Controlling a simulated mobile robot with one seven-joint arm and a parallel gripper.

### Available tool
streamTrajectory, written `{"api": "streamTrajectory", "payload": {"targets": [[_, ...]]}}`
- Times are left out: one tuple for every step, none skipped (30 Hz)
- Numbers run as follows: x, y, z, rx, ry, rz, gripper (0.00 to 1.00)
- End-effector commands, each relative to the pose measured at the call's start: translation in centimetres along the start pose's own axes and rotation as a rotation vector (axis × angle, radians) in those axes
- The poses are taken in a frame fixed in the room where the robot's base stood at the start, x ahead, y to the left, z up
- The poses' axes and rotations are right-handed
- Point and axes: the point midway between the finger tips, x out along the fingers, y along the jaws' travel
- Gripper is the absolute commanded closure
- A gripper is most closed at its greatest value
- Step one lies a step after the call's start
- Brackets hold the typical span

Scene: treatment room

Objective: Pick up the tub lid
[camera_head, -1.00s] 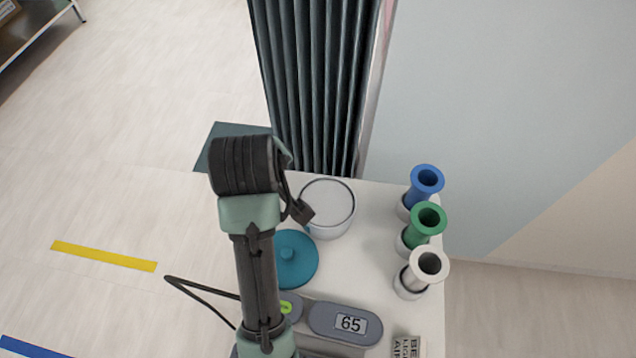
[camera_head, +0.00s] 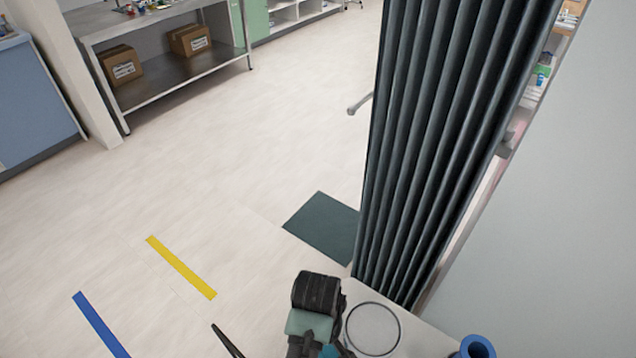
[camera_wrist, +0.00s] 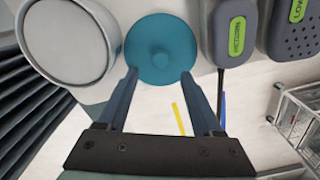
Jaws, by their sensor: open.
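The tub lid (camera_wrist: 160,50) is a flat teal disc with a round knob in the middle. In the wrist view it lies on the white table beside the white round tub (camera_wrist: 68,42). My gripper (camera_wrist: 160,74) is open and empty; its two fingers point at the lid, with their tips near its lower left and lower right edge. I cannot tell the height of the tips above it. In the head view the tub (camera_head: 372,328) shows at the bottom, and only a bit of teal shows beside my arm, which hides most of that spot.
A dark pleated curtain (camera_head: 450,120) hangs behind the table. A blue holder (camera_head: 474,347) stands right of the tub. A wire basket (camera_wrist: 300,118) shows at right.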

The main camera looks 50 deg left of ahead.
Motion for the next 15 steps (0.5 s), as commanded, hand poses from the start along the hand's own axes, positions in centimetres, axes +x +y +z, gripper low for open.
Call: {"api": "streamTrajectory", "payload": {"targets": [[0.3, 0.0, 0.0, 0.0, -0.001, 0.0, 0.33], [0.4, 0.0, 0.0, 0.0, -0.001, -0.001, 0.33], [0.8, -0.1, 0.1, 0.0, -0.001, -0.001, 0.33], [1.1, -0.1, 0.1, 0.0, -0.001, -0.001, 0.33], [1.5, -0.1, 0.2, 0.0, -0.002, -0.002, 0.33], [2.1, -0.2, 0.3, 0.0, -0.002, -0.002, 0.33], [2.6, -0.2, 0.3, 0.0, -0.003, -0.002, 0.33], [3.1, -0.2, 0.4, 0.0, -0.002, -0.002, 0.33], [3.7, -0.2, 0.4, 0.0, -0.002, -0.002, 0.33], [4.1, -0.2, 0.4, 0.0, -0.001, -0.001, 0.33], [4.5, -0.2, 0.4, 0.0, -0.001, -0.001, 0.33], [4.9, -0.2, 0.4, 0.0, -0.001, 0.0, 0.33], [5.1, -0.1, 0.3, 0.0, 0.0, 0.001, 0.33], [5.3, -0.2, 0.3, 0.0, 0.0, 0.001, 0.33], [5.4, -0.2, 0.4, 0.0, 0.0, 0.0, 0.33]]}}
